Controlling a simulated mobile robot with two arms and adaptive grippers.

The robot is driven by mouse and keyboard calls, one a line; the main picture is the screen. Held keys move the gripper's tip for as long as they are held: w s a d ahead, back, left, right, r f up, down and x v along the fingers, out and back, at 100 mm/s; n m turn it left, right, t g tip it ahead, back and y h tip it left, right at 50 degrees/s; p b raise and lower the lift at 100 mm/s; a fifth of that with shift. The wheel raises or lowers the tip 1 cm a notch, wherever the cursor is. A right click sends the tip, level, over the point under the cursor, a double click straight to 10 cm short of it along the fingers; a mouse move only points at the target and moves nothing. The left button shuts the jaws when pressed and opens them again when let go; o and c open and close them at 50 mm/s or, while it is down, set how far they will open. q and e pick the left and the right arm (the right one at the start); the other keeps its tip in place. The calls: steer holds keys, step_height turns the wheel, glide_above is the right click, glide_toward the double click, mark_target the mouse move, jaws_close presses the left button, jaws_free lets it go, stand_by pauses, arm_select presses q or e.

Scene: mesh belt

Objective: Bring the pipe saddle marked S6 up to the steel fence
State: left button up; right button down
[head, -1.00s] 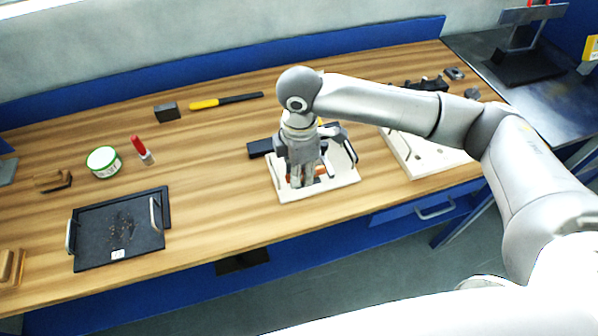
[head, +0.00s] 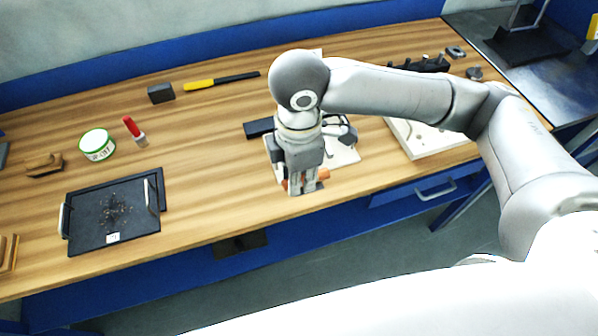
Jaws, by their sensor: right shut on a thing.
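My right gripper (head: 304,187) points down at the front left edge of a white board (head: 345,156) on the wooden bench. My left gripper is out of view.
A black tray (head: 84,236) with handles, a green-and-white tub (head: 97,144) and a red-capped bottle (head: 134,131) stand to the left. A dark block (head: 160,93) and a yellow-handled tool (head: 222,81) lie behind. Another white board (head: 440,140) is right.

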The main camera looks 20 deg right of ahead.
steer(key=shift+w+f, duration=0.1)
steer(key=shift+w+d+f+b, duration=0.6)
steer(key=shift+w+f+b, duration=0.2)
steer(key=shift+w+f, duration=1.35)
steer(key=shift+w+d+f+b, duration=0.55)
steer(key=shift+w+f+b, duration=0.25)
steer(key=shift+w+f, duration=1.35)
steer(key=shift+w+d+f+b, duration=0.6)
steer(key=shift+w+f+b, duration=0.2)
steer(key=shift+w+f, duration=1.35)
steer(key=shift+w+d+r+p, duration=0.15)
steer(key=shift+d+p, duration=0.15)
steer(key=shift+d, duration=0.25)
steer(key=shift+w+d+r+p, duration=0.1)
steer(key=shift+d+p, duration=0.2)
steer(key=shift+d, duration=0.25)
steer(key=c, duration=1.3)
jaws_free()
steer(key=shift+r, duration=0.25)
step_height(320, 180, up, 12)
steer(key=shift+s+f, duration=0.1)
steer(key=shift+f, duration=0.15)
